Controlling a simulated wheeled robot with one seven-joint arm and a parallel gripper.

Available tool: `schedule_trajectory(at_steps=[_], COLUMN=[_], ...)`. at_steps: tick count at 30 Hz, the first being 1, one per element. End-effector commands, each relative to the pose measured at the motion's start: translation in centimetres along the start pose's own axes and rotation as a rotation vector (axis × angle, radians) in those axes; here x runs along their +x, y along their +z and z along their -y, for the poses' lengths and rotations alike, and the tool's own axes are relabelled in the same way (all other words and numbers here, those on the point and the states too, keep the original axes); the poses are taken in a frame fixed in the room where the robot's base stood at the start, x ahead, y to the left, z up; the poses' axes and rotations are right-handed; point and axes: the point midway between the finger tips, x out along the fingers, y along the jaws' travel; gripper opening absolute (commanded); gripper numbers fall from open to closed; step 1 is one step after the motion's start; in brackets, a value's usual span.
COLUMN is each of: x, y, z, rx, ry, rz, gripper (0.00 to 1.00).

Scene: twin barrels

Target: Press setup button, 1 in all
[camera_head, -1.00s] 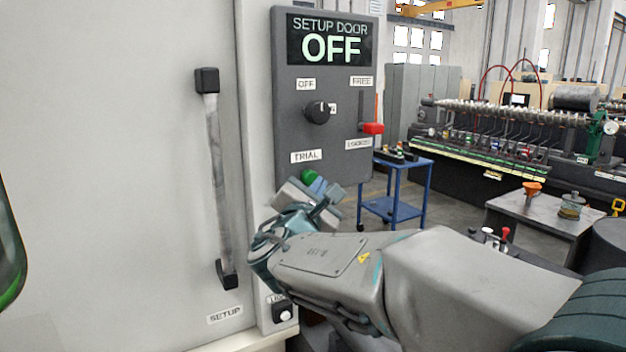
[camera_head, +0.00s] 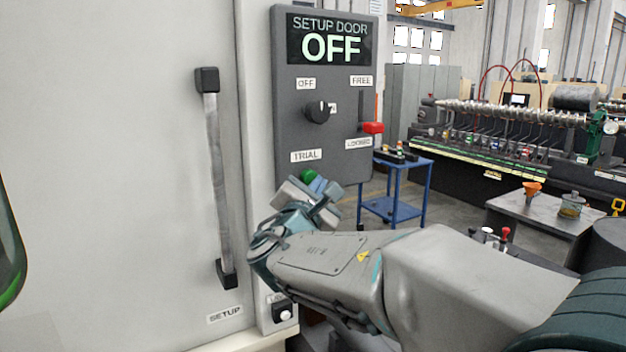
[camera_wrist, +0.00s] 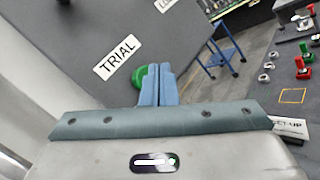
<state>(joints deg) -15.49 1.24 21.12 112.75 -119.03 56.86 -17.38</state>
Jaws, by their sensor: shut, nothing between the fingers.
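A green button (camera_head: 308,176) sits at the lower edge of the grey control panel (camera_head: 335,135), below the TRIAL label. It also shows in the wrist view (camera_wrist: 138,77), partly hidden behind my fingers. My gripper (camera_head: 319,184) is shut and empty, its blue fingertips right beside the green button. In the wrist view my gripper (camera_wrist: 156,68) overlaps the button's right side; I cannot tell whether they touch. The panel's display (camera_head: 329,40) reads SETUP DOOR OFF.
The panel carries a black knob (camera_head: 318,112) and a red lever (camera_head: 372,128). A vertical door handle (camera_head: 217,180) and a white button (camera_head: 284,314) are at left and below. A blue cart (camera_head: 395,190) stands behind. A SET-UP label (camera_wrist: 289,127) shows at right in the wrist view.

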Motion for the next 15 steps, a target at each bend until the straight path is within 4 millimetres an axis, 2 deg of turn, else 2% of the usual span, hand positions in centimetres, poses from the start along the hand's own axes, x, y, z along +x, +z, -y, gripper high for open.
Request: schedule_trajectory(at_steps=[15], x=[0.40], y=[-0.34], z=[-0.32], rx=[0.000], ry=[0.000], rz=[0.000], gripper=[0.00])
